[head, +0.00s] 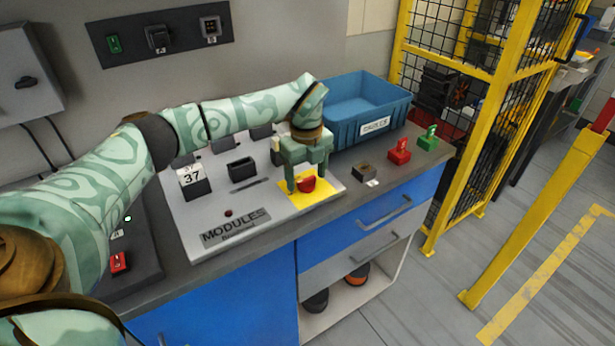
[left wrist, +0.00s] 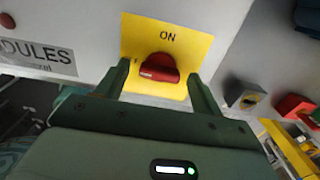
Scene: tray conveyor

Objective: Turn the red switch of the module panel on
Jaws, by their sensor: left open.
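The module panel (head: 195,235) is a sloped grey board marked MODULES on the counter. Its red switch (head: 306,184) is a red knob on a yellow plate (head: 328,194) at the panel's right end. In the left wrist view the red switch (left wrist: 159,67) sits on the yellow plate (left wrist: 187,48), below the word ON. My left gripper (head: 300,186) is over the plate, fingers pointing down. In the left wrist view its open fingers (left wrist: 160,82) stand on either side of the knob, with gaps visible. My right gripper is not in view.
A blue bin (head: 345,133) stands behind the panel. A dark module (head: 364,172), a red module (head: 400,152) and a green one (head: 428,138) sit on the counter to the right. A module marked 37 (head: 194,182) is on the panel. A yellow fence (head: 487,95) stands right.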

